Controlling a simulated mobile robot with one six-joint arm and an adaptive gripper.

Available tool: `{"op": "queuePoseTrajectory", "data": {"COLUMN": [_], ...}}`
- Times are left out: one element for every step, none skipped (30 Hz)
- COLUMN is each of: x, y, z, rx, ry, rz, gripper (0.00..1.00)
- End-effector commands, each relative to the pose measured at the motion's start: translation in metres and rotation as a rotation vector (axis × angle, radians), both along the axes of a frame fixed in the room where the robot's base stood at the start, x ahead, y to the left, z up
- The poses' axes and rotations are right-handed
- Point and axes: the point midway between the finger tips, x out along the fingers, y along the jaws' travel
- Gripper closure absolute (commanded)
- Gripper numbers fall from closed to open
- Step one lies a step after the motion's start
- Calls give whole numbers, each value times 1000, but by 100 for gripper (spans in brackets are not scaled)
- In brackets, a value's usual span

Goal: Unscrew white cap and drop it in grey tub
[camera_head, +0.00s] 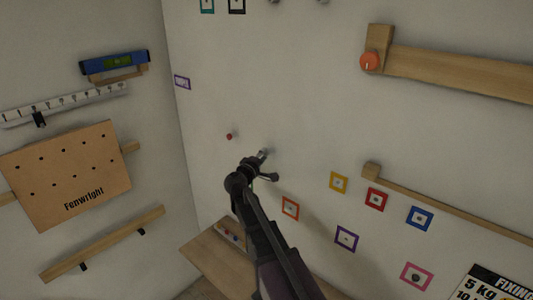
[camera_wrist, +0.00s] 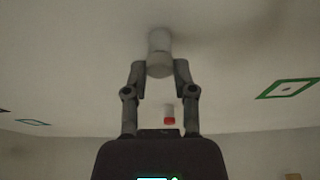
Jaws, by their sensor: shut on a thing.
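The white cap (camera_wrist: 159,66) shows in the wrist view at the end of a pale round stub (camera_wrist: 159,40) that stands out from the wall. My gripper (camera_wrist: 159,72) has its two fingers closed on the sides of the cap. The cap and the stub are in line, and I cannot tell whether the cap is still threaded on. In the head view my gripper (camera_head: 267,165) is at the wall near the picture's middle, and it largely hides the cap. I cannot make out a grey tub in either view.
A small red knob (camera_head: 229,136) sticks out left of my gripper, also in the wrist view (camera_wrist: 169,120). Coloured square frames, such as the orange one (camera_head: 290,208), are on the wall. A wooden shelf (camera_head: 215,255) lies below. Wooden rails (camera_head: 460,70) are at right.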

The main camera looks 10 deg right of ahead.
Motion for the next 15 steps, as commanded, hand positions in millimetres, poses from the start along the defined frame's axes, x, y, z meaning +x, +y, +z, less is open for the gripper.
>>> {"op": "queuePoseTrajectory", "data": {"x": [1, 1, 1, 1, 1, 0, 0, 0, 0, 0, 0, 0, 0, 0, 0], "y": [0, 0, 0, 0, 0, 0, 0, 0, 0, 0, 0, 0, 0, 0, 0], "z": [0, 0, 0, 0, 0, 0, 0, 0, 0, 0, 0, 0, 0, 0, 0], "rx": [0, -1, 0, 0, 0, 0, 0, 0, 1, 1, 1, 1, 1, 1, 3], "ry": [0, -1, -1, -1, -1, -1, -1, -1, -2, -2, -2, -2, -2, -2, -4], "rz": [1, 1, 1, 1, 1, 1, 1, 0, 0, 0, 0, 0, 0, 0, 0], "gripper": [96, 96, 56, 48, 48, 48, 48, 48, 48, 48, 48, 48, 48, 48, 48]}}
